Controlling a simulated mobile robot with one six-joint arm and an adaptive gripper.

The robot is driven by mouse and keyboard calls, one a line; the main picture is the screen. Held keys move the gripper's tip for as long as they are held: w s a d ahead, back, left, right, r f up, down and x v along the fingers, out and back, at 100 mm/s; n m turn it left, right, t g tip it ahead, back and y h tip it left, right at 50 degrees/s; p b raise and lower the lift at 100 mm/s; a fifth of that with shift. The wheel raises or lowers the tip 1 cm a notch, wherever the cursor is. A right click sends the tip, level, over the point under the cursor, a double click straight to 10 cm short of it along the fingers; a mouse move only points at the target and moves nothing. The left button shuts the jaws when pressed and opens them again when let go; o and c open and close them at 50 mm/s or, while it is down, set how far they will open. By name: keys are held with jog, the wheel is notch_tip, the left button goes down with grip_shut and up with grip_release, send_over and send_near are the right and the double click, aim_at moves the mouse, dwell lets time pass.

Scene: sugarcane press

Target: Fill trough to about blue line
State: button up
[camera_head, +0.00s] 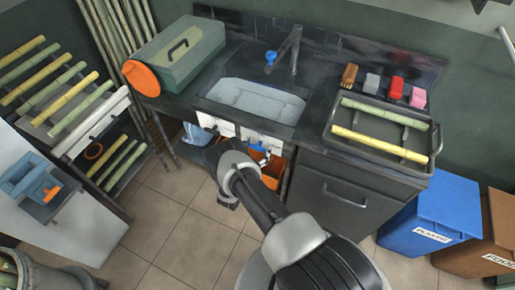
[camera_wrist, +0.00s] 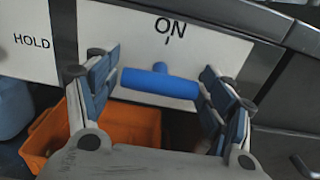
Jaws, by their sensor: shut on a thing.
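The trough seems to be the pale basin (camera_head: 243,104) set in the dark counter. No blue line can be made out in it, and I cannot tell its water level. A dark tap (camera_head: 290,46) with a blue knob (camera_head: 270,57) stands behind it. In the wrist view a blue T-shaped handle (camera_wrist: 160,82) sticks out from a white panel (camera_wrist: 200,45) marked ON. In the head view my arm hides most of the gripper below the counter's front.
A panel marked HOLD (camera_wrist: 35,20) is to the left. An orange bin (camera_wrist: 125,128) stands below the handle. On the counter are a green box (camera_head: 180,60) at left and a dark tray (camera_head: 335,140) with cane at right. Blue bin (camera_head: 430,205) stands right.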

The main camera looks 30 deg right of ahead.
jog(key=shift+m, duration=0.3)
jog(key=shift+c, duration=0.3)
jog(key=shift+m+b, duration=0.7)
jog(key=shift+m, duration=0.5)
jog(key=shift+m+b, duration=0.55)
jog(key=shift+m, duration=1.25)
jog(key=o, duration=1.1)
jog(key=v, duration=1.2)
